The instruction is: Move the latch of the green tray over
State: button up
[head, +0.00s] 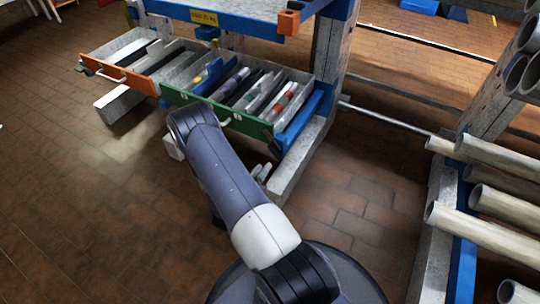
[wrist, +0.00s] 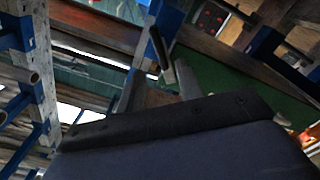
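The green tray (head: 218,112) is a drawer pulled out from the blue rack, holding several rods and bars. Its green front also shows in the wrist view (wrist: 225,90). In the head view my arm hides part of the tray front.
An orange-fronted tray (head: 118,78) stands open to the left of the green one. A blue and grey rack post (head: 330,60) rises at right. Pipes (head: 480,215) jut from a rack at far right. Tiled floor is clear at left.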

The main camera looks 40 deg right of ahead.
aim_at(273, 153)
jog(key=b+x, duration=0.1)
jog(key=x, duration=0.7)
jog(key=shift+d+b, duration=0.15)
jog(key=shift+b, duration=0.25)
jog(key=shift+c, duration=0.3)
grip_shut()
